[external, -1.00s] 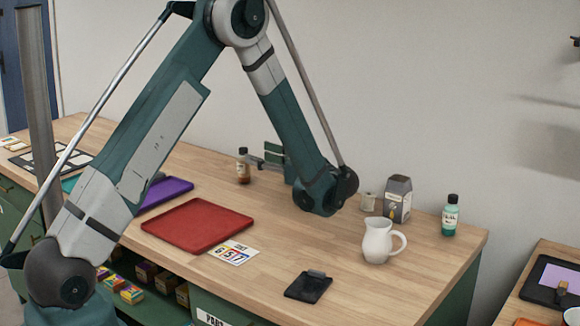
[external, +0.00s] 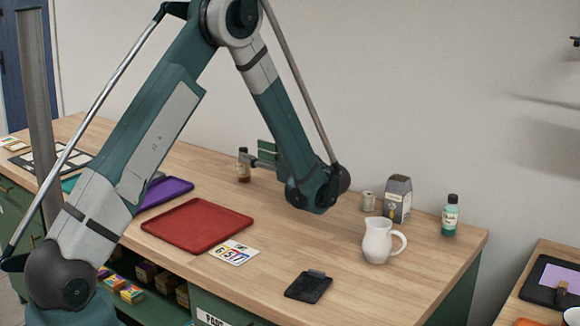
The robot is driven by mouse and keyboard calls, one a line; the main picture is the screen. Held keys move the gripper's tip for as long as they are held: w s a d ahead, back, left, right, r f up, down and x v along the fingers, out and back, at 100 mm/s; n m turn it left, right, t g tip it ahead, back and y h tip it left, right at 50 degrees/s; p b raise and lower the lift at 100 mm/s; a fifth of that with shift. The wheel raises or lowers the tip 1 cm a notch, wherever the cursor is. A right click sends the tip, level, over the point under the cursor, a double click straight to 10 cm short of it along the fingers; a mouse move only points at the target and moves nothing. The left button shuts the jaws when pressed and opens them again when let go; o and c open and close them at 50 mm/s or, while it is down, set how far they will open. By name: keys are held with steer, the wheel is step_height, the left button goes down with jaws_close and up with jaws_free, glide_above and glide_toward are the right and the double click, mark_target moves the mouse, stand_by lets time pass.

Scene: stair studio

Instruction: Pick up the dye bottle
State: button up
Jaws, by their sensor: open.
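A small amber bottle (external: 243,168) with a dark cap and pale label stands upright near the back of the wooden bench. A teal bottle (external: 450,216) with a black cap and white label stands near the right end. Their labels are too small to read, so I cannot tell which one is the dye bottle. My gripper (external: 250,162) is open, low over the bench, its fingers pointing left at the amber bottle. The fingertips are right at that bottle's side; I cannot tell whether they are around it or touching it. My arm partly hides the gripper.
A red tray (external: 197,225) and a purple tray (external: 165,192) lie left of centre. A white pitcher (external: 377,240), a grey carton (external: 397,199) and a small tin (external: 368,201) stand to the right. A black clipboard (external: 308,286) lies near the front edge.

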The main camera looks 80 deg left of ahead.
mark_target(245, 151)
steer(key=b+x, duration=0.1)
steer(key=x, duration=0.2)
steer(key=shift+s+f, duration=0.2)
steer(key=shift+x, duration=0.85)
steer(key=shift+r, duration=0.1)
jaws_close()
steer(key=shift+w, duration=0.1)
steer(key=shift+r+p, duration=1.1)
steer(key=shift+r, duration=3.9)
